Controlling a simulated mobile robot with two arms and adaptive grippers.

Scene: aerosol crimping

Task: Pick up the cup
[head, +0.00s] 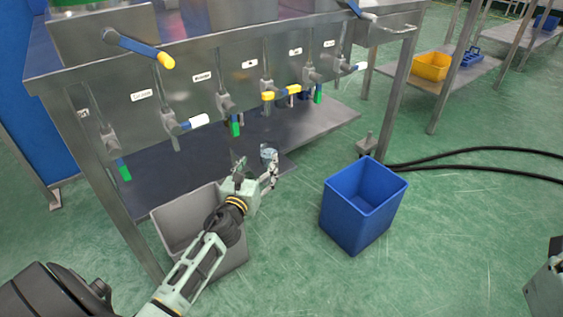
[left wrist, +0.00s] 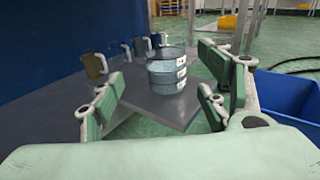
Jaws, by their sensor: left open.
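The cup (left wrist: 166,72) is clear with pale blue-grey bands. In the left wrist view it stands upright on the grey lower shelf (left wrist: 165,106), seen between the open fingers. In the head view the cup (head: 268,153) is small, at the shelf's front edge. My left gripper (head: 258,172) is open and empty, just in front of the cup. In the left wrist view the fingers of my left gripper (left wrist: 165,108) stand on either side of the cup, and I see no contact.
A grey bin (head: 165,232) stands below my left arm. A blue bin (head: 340,213) stands to the right on the green floor. Valves with coloured handles (head: 195,122) hang from the metal bench front (head: 200,60) above the shelf. Black hoses (head: 470,155) run across the floor at right.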

